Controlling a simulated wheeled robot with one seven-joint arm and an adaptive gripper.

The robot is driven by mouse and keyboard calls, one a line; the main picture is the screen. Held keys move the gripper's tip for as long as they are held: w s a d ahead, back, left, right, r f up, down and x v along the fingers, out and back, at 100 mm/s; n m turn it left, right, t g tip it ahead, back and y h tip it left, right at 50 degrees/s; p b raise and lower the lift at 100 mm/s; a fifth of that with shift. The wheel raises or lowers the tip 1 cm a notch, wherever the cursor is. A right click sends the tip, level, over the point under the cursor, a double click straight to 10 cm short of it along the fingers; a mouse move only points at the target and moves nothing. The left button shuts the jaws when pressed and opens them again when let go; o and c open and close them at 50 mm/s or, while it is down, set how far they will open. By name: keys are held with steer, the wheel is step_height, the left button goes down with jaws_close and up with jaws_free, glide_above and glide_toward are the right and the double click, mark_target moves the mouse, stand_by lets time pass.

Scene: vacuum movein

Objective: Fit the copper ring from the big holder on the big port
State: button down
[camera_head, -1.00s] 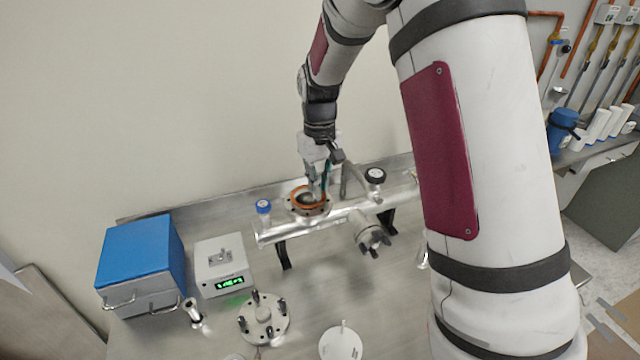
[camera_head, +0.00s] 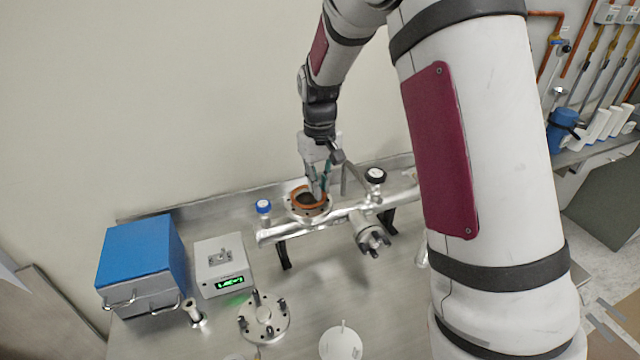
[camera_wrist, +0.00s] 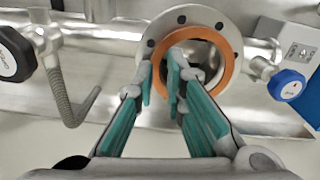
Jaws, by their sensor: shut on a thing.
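The copper ring (camera_head: 297,203) is an orange-brown band at the big port on the metal pipe. In the wrist view, the ring (camera_wrist: 232,74) overlaps the port's bolted round flange (camera_wrist: 165,30) and sits off-centre toward the bottom right. My gripper (camera_wrist: 160,78) is shut on the ring's left wall, one finger outside and one inside. In the head view, my gripper (camera_head: 318,192) reaches down over the big port flange (camera_head: 326,212). I cannot tell whether the ring touches the flange or hovers just above it. The big holder cannot be identified with certainty.
A bent tube with a black knob (camera_head: 375,176) stands right of the port, and a blue-capped valve (camera_head: 263,207) left. A blue box (camera_head: 140,252), a grey display unit (camera_head: 222,265) and a round plate with posts (camera_head: 264,318) stand on the bench.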

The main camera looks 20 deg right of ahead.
steer(key=shift+f, duration=0.5)
stand_by(0.6)
steer(key=c, duration=1.6)
jaws_free()
steer(key=shift+o, duration=0.2)
step_height(320, 180, up, 12)
